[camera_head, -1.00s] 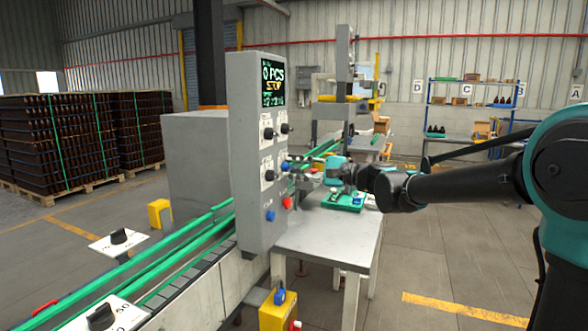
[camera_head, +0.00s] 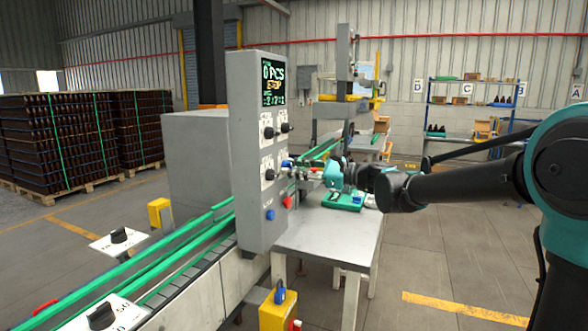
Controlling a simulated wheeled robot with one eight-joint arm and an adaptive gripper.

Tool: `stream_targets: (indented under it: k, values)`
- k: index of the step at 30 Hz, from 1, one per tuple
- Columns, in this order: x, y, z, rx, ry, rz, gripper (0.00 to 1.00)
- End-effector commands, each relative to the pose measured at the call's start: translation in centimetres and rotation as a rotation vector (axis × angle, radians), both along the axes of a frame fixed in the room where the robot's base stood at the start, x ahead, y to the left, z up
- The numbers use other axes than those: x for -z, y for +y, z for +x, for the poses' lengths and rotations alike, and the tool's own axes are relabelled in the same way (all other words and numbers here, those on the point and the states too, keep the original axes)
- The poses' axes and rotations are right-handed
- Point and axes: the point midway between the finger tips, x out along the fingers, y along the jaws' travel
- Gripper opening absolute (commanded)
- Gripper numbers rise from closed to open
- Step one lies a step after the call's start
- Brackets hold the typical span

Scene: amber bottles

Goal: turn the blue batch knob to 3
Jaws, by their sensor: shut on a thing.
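A grey control panel (camera_head: 255,200) stands beside the conveyor, with several black knobs on its face. The blue batch knob (camera_head: 286,163) is at the panel's right side, in the middle row. My gripper (camera_head: 296,168) reaches in from the right and is shut on the blue knob, level with it. The fingers partly hide the knob and its printed scale, so I cannot read its pointer. The panel's screen (camera_head: 273,82) shows "0 PCS" in green, a yellow word and a small line beneath.
A blue button (camera_head: 270,215) and a red button (camera_head: 287,202) sit below on the panel. A grey table (camera_head: 325,235) with a green tray (camera_head: 343,203) stands under my arm. Green conveyor rails (camera_head: 185,245) run past the panel.

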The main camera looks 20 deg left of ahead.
Motion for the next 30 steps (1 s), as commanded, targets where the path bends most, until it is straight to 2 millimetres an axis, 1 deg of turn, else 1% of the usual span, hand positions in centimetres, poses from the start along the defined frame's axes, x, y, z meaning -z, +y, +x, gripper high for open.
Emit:
stream_targets:
  k: [13,14,18,26,30]
  values:
    - [0.15,-0.06,-0.03,0.000,0.008,-0.003,0.00]
    - [0.15,-0.06,-0.03,0.000,0.008,-0.003,0.29]
    - [0.11,-0.04,-0.03,0.000,0.009,-0.002,0.46]
    - [0.05,-0.03,-0.02,0.000,0.009,-0.001,0.47]
    - [0.04,-0.75,0.00,0.003,0.009,0.000,0.47]
